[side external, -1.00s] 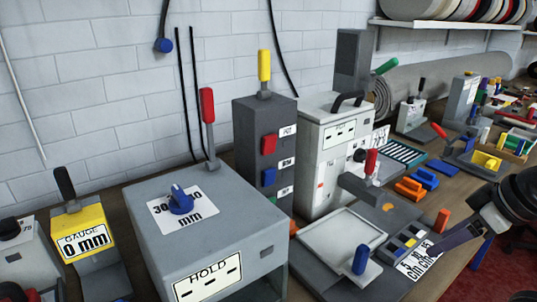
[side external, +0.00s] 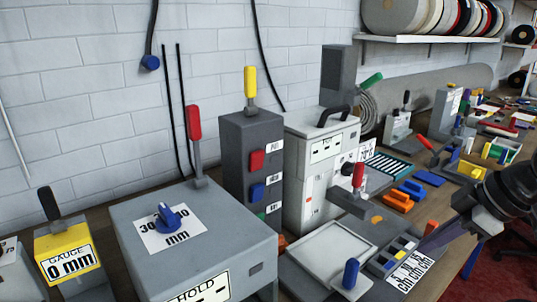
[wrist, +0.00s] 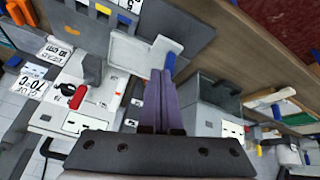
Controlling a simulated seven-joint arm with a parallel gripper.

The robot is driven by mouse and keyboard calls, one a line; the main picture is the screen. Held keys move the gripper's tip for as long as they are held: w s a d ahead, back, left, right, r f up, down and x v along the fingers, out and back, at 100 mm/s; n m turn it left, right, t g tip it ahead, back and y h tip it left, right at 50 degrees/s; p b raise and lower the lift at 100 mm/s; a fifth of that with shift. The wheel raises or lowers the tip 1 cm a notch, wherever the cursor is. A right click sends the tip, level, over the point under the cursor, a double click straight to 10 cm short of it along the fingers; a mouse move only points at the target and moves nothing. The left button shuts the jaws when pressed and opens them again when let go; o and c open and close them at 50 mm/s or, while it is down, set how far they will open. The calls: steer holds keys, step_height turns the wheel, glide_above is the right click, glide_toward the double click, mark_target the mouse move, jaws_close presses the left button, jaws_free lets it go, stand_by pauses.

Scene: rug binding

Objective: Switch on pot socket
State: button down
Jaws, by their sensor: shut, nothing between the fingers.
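A dark grey tower (side external: 235,140) stands left of the white pot machine (side external: 297,170) in the side view. It carries a red switch (side external: 257,160), a blue switch (side external: 257,191) and a partly hidden green one (side external: 261,215), each with a small label too fine to read surely. A lever with a yellow handle (side external: 250,82) stands upright on top. My gripper (side external: 428,244) is at the right, over the bench near the printed cm plate (side external: 410,271), well apart from the tower. Its purple fingers (wrist: 160,75) are together and empty in the wrist view.
A grey box with a red lever (side external: 194,123) and blue knob (side external: 167,216) stands before the tower. A pale tray (side external: 330,250) with a blue handle (side external: 350,273) and the machine's red-handled lever (side external: 358,175) lie between my gripper and the tower.

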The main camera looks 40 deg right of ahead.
steer(key=w+a+r+n+y, duration=0.2)
steer(key=w+r+n, duration=0.3)
steer(key=w+r, duration=0.1)
steer(key=w+a+r+n+y, duration=0.1)
steer(key=w+a+r+n, duration=0.2)
steer(key=w+r+n, duration=0.25)
steer(key=w+r+n+y, duration=0.1)
steer(key=w+r, duration=0.1)
steer(key=w, duration=1)
steer(key=shift+r, duration=0.2)
steer(key=shift+n, duration=0.25)
glide_toward(256, 161)
steer(key=shift+s+f+x, duration=0.1)
steer(key=shift+s+x, duration=0.05)
steer(key=shift+x, duration=0.85)
steer(key=shift+s+f+x, duration=0.15)
steer(key=shift+x, duration=0.9)
steer(key=shift+s+f+x, duration=0.1)
steer(key=shift+s+x, duration=0.05)
steer(key=shift+x, duration=0.85)
